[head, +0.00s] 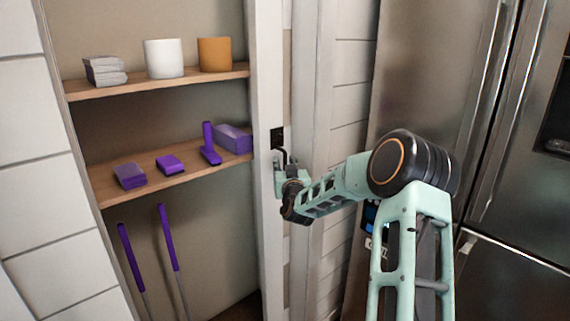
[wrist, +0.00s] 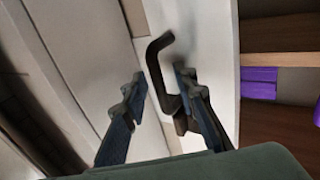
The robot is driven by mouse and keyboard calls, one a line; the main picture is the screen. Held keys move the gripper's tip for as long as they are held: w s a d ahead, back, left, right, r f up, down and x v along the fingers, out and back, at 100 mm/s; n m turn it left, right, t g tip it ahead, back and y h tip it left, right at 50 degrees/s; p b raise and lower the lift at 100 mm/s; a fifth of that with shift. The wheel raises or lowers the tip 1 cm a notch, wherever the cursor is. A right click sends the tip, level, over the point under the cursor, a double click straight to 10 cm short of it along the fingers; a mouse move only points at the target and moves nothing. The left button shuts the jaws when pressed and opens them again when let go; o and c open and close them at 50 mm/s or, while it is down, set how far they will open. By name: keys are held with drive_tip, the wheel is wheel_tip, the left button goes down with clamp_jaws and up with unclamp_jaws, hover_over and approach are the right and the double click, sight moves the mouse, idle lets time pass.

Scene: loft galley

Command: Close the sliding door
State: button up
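The white sliding door (head: 268,70) shows as a narrow upright panel at the right side of an open closet, and it also shows in the wrist view (wrist: 208,35). Its dark bent handle (wrist: 158,62) sticks out from the panel; part of it shows in the head view (head: 278,137). My gripper (head: 279,175) is at the handle, just below its top mount. In the wrist view my gripper (wrist: 160,82) has its two fingers apart, with the handle between them and a gap on the left side. Whether the right finger touches the handle is unclear.
The open closet holds an upper shelf (head: 160,86) with a white pot, an orange pot and folded cloths. A lower shelf (head: 110,190) holds several purple items. Two purple-handled poles stand below. A steel fridge (head: 425,80) stands at the right, behind my arm.

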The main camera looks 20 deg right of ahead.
drive_tip(key=shift+c, duration=0.4)
clamp_jaws()
drive_tip(key=shift+a, duration=0.1)
